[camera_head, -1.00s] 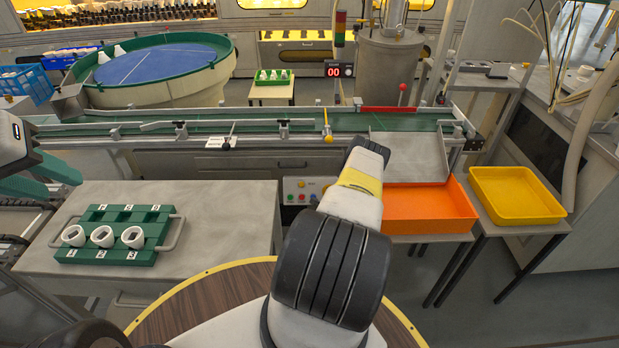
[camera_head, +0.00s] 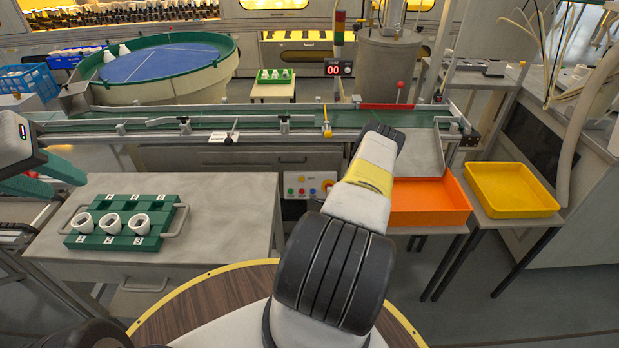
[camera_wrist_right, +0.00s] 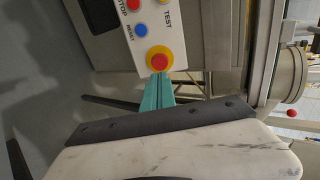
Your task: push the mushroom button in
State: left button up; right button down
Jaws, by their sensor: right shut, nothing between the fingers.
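The mushroom button (camera_wrist_right: 159,60) is a red cap on a yellow round base, at the end of a white control panel in the right wrist view. It also shows small on the panel's right side in the head view (camera_head: 328,185). My right gripper (camera_wrist_right: 159,77) has its teal fingers shut together and empty. Their tips are right at the button's near edge; I cannot tell whether they touch it. In the head view my right arm hides that gripper.
The white panel (camera_wrist_right: 148,25) also carries blue and red buttons. A green rack (camera_head: 122,222) with white parts sits on a grey table at left. An orange tray (camera_head: 430,212) and a yellow tray (camera_head: 513,190) stand at right. A conveyor (camera_head: 260,115) runs behind.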

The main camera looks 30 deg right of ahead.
jog(key=shift+v, duration=2.65)
